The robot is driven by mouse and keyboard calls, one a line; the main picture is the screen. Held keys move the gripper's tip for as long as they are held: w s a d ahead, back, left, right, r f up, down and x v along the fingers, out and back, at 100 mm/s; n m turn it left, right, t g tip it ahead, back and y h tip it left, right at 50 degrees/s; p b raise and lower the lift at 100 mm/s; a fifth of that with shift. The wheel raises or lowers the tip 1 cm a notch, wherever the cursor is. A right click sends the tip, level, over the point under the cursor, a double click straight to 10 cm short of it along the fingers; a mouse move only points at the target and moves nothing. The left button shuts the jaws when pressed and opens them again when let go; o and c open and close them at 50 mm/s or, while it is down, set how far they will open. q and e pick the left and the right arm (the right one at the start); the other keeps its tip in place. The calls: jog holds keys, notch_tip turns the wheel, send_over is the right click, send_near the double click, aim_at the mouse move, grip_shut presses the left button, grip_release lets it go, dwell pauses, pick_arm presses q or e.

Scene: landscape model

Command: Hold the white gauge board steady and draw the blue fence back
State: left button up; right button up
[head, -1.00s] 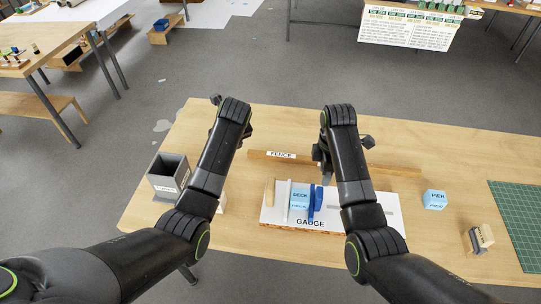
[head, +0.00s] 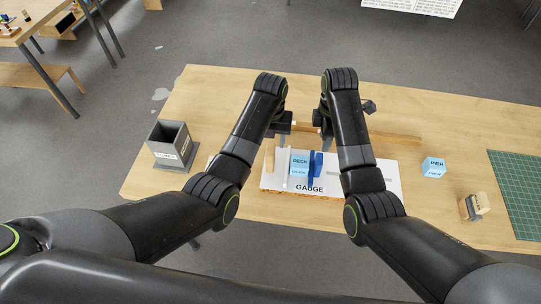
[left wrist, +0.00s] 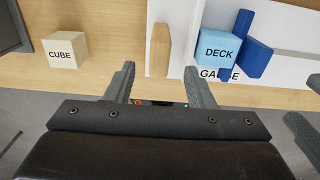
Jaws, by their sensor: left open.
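The white gauge board (head: 345,187), lettered GAUGE, lies on the table below my arms. The blue fence (head: 316,168) stands upright on it, right of the light blue DECK block (head: 299,166); both also show in the left wrist view, the fence (left wrist: 250,57) and the DECK block (left wrist: 219,51). A wooden piece (left wrist: 159,50) stands at the board's left end. My left gripper (head: 281,141) is open and empty above the board's back left part. My right gripper (head: 325,138) is over the board's back edge; its arm partly hides it and its fingers are unclear.
A long wooden bar (head: 395,137) lies behind the board, partly hidden by my grippers. A wooden CUBE block (left wrist: 66,50) sits left of the board. A grey open box (head: 173,145) stands at the left. A PIER block (head: 433,167), a small wooden item (head: 474,207) and a green mat (head: 522,190) are rightward.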

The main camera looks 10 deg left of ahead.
aim_at(271, 158)
pick_arm(q)
notch_tip(271, 158, down, 10)
dwell(0.5)
grip_shut()
dwell(0.3)
